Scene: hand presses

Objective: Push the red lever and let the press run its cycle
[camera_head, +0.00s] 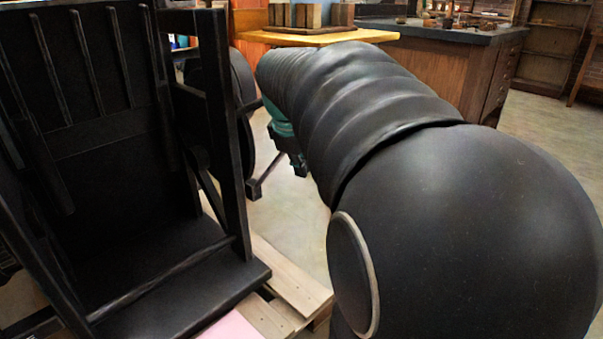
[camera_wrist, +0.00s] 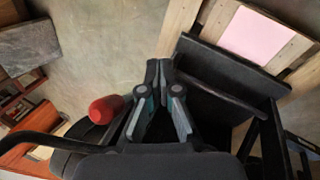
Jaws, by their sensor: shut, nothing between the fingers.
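The black press (camera_head: 120,140) fills the left of the head view, with a tall slatted frame and a flat lower plate. Part of it shows at the right of the wrist view (camera_wrist: 225,72). The lever's red knob (camera_wrist: 105,109) shows left of my fingers in the wrist view; I cannot see it in the head view. My gripper (camera_wrist: 164,64) is shut and empty, its fingertips together. The knob appears close beside the left finger; I cannot tell whether they touch.
A workbench (camera_head: 440,60) and a yellow-topped table (camera_head: 310,38) stand behind. Concrete floor (camera_head: 540,120) is clear at the right.

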